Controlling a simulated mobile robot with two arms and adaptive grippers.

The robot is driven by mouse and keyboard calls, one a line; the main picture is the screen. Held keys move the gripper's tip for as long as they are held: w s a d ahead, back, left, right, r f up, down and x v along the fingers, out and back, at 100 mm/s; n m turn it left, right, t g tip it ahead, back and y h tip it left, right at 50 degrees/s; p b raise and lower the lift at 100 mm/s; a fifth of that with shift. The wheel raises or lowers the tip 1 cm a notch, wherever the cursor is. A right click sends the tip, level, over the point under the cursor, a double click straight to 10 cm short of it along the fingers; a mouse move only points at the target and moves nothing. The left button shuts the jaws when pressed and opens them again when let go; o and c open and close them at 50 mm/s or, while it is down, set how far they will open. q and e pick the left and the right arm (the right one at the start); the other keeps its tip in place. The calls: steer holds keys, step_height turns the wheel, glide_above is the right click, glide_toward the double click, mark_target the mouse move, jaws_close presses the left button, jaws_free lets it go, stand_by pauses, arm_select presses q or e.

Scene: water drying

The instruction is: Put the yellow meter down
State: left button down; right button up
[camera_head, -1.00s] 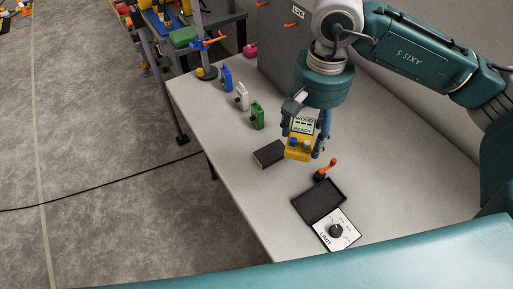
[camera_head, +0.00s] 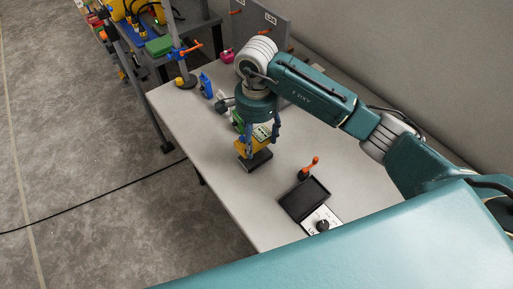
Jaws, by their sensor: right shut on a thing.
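The yellow meter (camera_head: 256,146) is upright in my right gripper (camera_head: 259,138), its display facing up toward the camera. The gripper is shut on it, with blue fingers at its sides. The meter is directly over a black block (camera_head: 258,163) on the white table (camera_head: 210,153); I cannot tell whether they touch. My left gripper is not in view.
A blue item (camera_head: 206,86) stands at the table's far left, with white and green items partly hidden behind my right gripper. A black tray (camera_head: 302,199), a dial panel (camera_head: 322,222) and an orange-handled lever (camera_head: 309,169) are at the near right. The table's left front is clear.

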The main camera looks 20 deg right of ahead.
step_height(320, 180, down, 2)
steer(key=shift+f, duration=0.25)
step_height(320, 180, down, 3)
steer(key=shift+f+p, duration=0.15)
steer(key=shift+p, duration=0.35)
steer(key=shift+f, duration=0.3)
steer(key=shift+f, duration=0.1)
steer(key=shift+f, duration=0.1)
steer(key=o, duration=1.4)
steer(key=shift+c, duration=0.2)
